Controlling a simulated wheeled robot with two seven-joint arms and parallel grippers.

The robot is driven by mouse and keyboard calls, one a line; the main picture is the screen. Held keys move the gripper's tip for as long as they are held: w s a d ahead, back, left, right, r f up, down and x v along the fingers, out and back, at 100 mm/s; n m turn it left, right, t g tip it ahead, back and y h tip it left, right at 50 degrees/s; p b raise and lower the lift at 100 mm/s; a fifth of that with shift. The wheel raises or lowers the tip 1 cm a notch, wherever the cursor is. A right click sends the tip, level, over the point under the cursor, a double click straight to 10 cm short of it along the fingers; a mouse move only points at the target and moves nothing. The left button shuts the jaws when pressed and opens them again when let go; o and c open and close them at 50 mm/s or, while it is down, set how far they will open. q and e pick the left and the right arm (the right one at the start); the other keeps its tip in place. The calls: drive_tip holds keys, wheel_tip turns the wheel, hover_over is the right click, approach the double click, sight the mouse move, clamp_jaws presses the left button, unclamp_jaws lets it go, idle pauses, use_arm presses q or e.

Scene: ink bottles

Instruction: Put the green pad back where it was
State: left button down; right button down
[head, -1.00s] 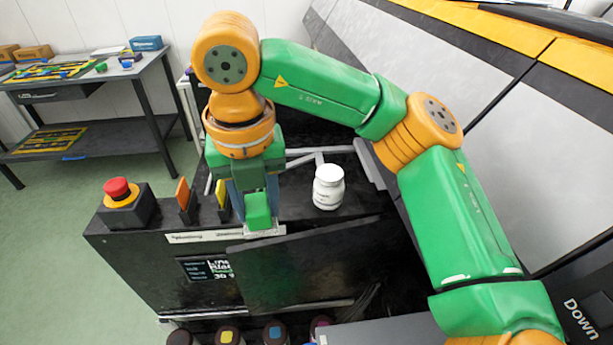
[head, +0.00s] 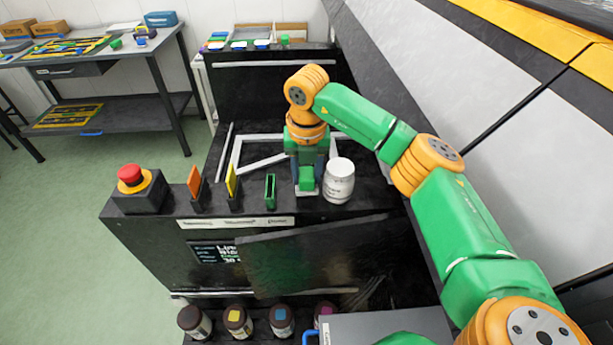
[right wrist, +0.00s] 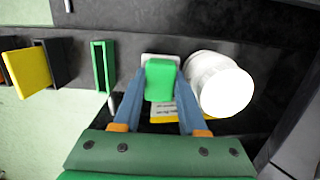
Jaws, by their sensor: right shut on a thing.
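The green pad (right wrist: 160,82) is between the two blue fingers of my right gripper (right wrist: 161,88) in the right wrist view, with a pale plate at its far end. In the head view, the green pad (head: 306,184) hangs below my right gripper (head: 307,176), which is shut on it. A narrow green-edged holder (head: 270,191) stands to its left and looks empty; it also shows in the right wrist view (right wrist: 103,67). The gripper is between this holder and a white bottle (head: 339,181). My left gripper is not in view.
An orange pad (head: 194,181) and a yellow pad (head: 231,181) stand in dark holders farther left. A red stop button (head: 130,174) is at the left corner. Several dark bottles (head: 238,322) stand below in front. The white bottle is close to the gripper's right.

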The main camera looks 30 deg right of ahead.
drive_tip(key=shift+f, duration=1.05)
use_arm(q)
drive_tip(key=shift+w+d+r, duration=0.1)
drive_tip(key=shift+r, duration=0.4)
use_arm(e)
drive_tip(key=shift+w, duration=0.1)
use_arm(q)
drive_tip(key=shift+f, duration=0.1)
use_arm(e)
drive_tip(key=shift+f, duration=0.15)
drive_tip(key=c, duration=0.7)
unclamp_jaws()
drive_tip(key=shift+c, duration=0.2)
